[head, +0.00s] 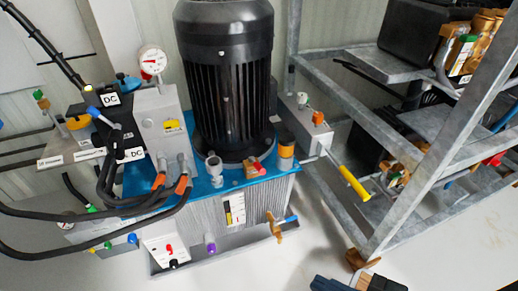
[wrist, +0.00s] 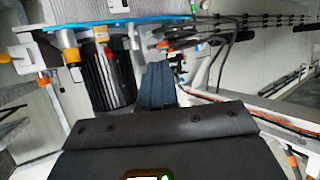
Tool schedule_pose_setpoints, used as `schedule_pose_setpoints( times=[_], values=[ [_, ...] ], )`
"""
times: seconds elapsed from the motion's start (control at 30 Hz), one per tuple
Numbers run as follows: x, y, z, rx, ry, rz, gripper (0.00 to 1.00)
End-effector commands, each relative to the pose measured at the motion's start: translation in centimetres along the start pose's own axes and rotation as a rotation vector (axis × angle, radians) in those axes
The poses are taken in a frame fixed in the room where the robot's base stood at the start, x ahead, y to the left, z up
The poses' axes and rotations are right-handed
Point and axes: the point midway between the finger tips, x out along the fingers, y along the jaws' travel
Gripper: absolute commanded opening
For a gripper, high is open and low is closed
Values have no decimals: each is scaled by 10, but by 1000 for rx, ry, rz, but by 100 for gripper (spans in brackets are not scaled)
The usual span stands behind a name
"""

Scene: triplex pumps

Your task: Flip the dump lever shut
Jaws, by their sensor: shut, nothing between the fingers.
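A blue-topped pump unit (head: 222,180) stands in the head view. I cannot tell for certain which lever is the dump lever. A small brass valve with a blue handle (head: 287,219) sits low on the tank's front. My gripper (wrist: 158,72) shows in the wrist view as dark blue fingers, shut and empty. The fingers point toward the pump unit and appear apart from any lever.
A tall black motor (head: 224,85) stands on the tank. Black hoses (head: 90,213) loop at the left. A grey metal rack (head: 425,180) with brass fittings stands close on the right.

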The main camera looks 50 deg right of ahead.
Motion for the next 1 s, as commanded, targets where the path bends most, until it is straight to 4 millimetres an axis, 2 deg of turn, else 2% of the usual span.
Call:
schedule_pose_setpoints(
  times=[0.03, 0.27, 0.57, 0.77, 0.87, 1.0],
  values=[
    [5, 2, -4, 4, -16, 9, 0],
    [41, 17, 1, 29, -135, 61, 0],
    [115, 58, -13, 116, -389, 163, 0],
    [157, 93, -45, 198, -561, 222, 0],
    [174, 112, -69, 245, -646, 246, 0],
    [193, 140, -112, 318, -762, 272, 0]
  ],
)
